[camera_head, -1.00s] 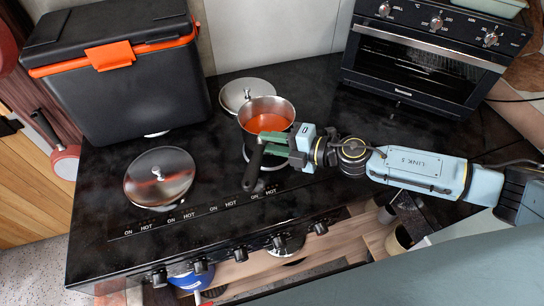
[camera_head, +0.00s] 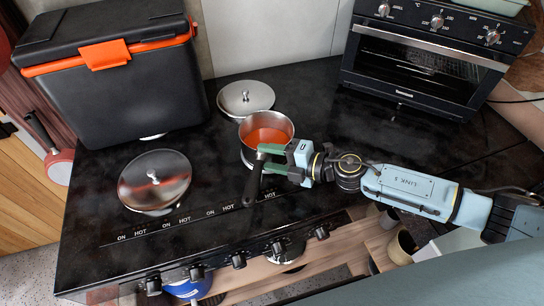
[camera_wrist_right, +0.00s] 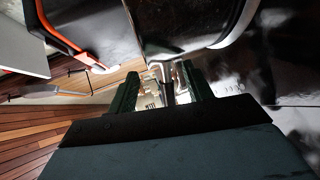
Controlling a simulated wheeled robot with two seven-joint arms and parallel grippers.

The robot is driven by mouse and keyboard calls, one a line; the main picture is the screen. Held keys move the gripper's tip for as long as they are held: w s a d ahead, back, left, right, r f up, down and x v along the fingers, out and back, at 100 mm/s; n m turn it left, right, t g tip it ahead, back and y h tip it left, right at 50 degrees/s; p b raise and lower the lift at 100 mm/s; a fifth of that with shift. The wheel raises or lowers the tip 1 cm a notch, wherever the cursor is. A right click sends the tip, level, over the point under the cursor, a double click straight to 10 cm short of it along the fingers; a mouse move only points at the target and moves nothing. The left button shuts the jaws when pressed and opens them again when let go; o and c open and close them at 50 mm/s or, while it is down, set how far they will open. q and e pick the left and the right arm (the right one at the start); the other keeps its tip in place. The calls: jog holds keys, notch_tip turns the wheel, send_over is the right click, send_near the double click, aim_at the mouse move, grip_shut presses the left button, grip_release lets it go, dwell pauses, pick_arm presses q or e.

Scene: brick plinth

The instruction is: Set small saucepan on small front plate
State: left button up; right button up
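The small saucepan (camera_head: 267,130), steel with orange-red contents, stands upright over the small front plate (camera_head: 244,158). Only a pale piece of the plate's rim shows at the pan's lower left; the pan hides the rest. The pan's black handle (camera_head: 251,189) points toward the hob's front edge. My right gripper (camera_head: 265,158) is at the root of the handle, its green fingers spread apart on either side. In the right wrist view the handle's metal root (camera_wrist_right: 165,72) lies between the fingers with gaps beside it. My left gripper is not in view.
A lidded plate (camera_head: 246,98) is behind the pan and a large steel lid (camera_head: 155,181) is to the left. A black cooler box (camera_head: 115,85) stands back left, an oven (camera_head: 425,65) back right. Knobs (camera_head: 239,260) line the hob's front.

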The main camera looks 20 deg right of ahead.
jog(key=b+v, duration=0.2)
jog(key=v, duration=1)
jog(key=shift+b, duration=0.35)
jog(key=shift+a, duration=0.1)
